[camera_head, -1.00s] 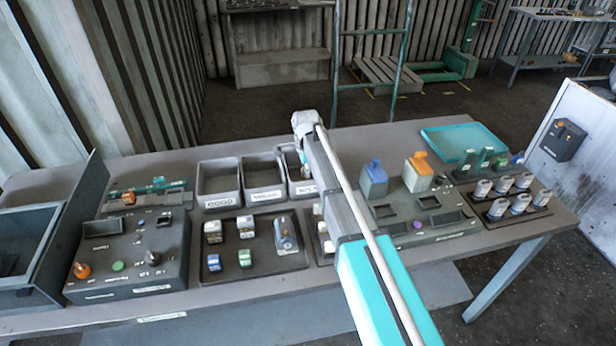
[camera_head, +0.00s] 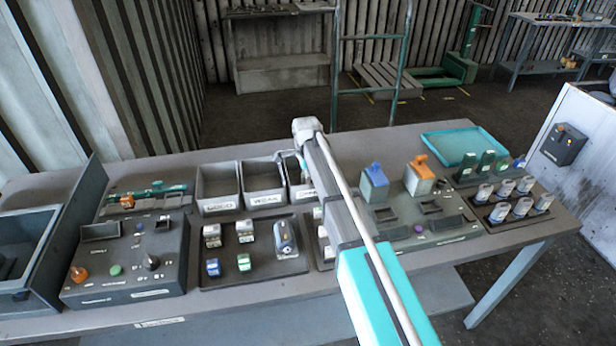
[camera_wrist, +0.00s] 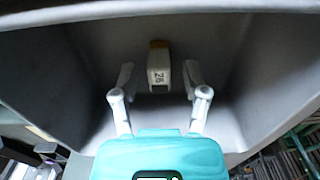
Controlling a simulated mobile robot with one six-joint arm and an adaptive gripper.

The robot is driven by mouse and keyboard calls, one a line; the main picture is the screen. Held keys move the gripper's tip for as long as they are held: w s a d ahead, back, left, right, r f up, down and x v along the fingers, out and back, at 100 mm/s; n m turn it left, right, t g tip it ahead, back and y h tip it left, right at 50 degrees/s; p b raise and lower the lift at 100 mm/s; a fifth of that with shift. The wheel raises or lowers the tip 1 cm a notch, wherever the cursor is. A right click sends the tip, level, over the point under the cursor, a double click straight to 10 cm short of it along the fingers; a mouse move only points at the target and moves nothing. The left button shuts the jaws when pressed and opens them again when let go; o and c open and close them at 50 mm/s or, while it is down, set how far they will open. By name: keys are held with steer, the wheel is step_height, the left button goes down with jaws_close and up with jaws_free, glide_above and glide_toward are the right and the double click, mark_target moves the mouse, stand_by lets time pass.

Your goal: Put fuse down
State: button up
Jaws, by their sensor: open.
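The fuse (camera_wrist: 159,72) is a small off-white block with a brown end and dark markings. In the wrist view it lies inside a grey bin (camera_wrist: 235,60), between and just beyond my gripper's fingertips. My gripper (camera_wrist: 158,82) is open, with a finger on each side of the fuse and visible gaps between. In the head view my arm reaches over the third bin (camera_head: 294,192) of the row, and the arm hides most of that bin, the gripper's fingers and the fuse.
Two open labelled bins, the left (camera_head: 218,205) and the middle (camera_head: 264,198), stand beside it. A dark tray (camera_head: 225,279) of small parts lies in front. A control box (camera_head: 125,265) is at left, a teal tray (camera_head: 464,143) at back right.

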steer(key=shift+r, duration=0.1)
step_height(320, 180, up, 12)
steer(key=p, duration=1.2)
stand_by(0.3)
stand_by(0.8)
steer(key=s+d+n, duration=1.4)
steer(key=s+d, duration=0.9)
steer(key=s, duration=0.3)
steer(key=shift+s+d+n, duration=0.15)
steer(key=shift+s+n, duration=0.05)
steer(key=shift+n, duration=0.2)
